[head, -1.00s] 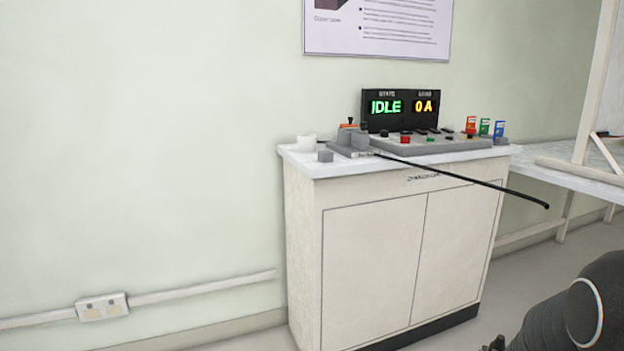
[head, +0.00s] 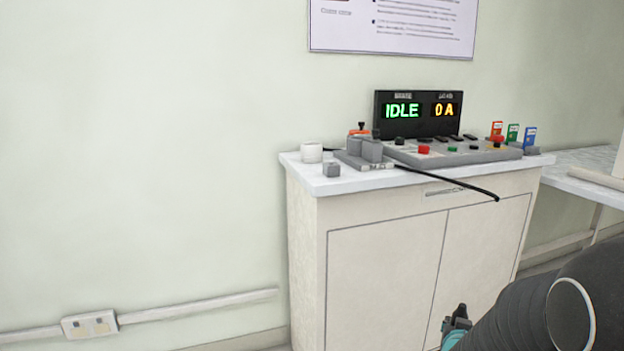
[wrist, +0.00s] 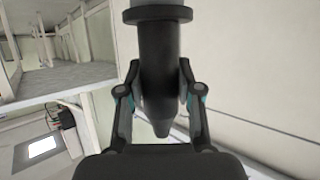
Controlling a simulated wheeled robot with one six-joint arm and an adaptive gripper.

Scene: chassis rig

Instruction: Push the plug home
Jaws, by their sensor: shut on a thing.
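In the wrist view my gripper (wrist: 160,88) is shut on the plug (wrist: 163,50), a black round body with a wide collar, a grey part beyond the collar and a tapered end towards my palm. The fingers press on it from both sides. In the head view only a dark and teal piece of my gripper (head: 456,326) shows at the lower right, in front of the cabinet doors, and the plug cannot be made out there. I cannot tell which fitting is the plug's socket.
A cream cabinet (head: 385,270) stands against the wall. On its top are grey blocks (head: 368,150), a control panel (head: 455,150), and a display (head: 418,113) reading IDLE and 0 A. A black cable (head: 450,181) overhangs the front edge. A wall outlet (head: 90,325) is low at left.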

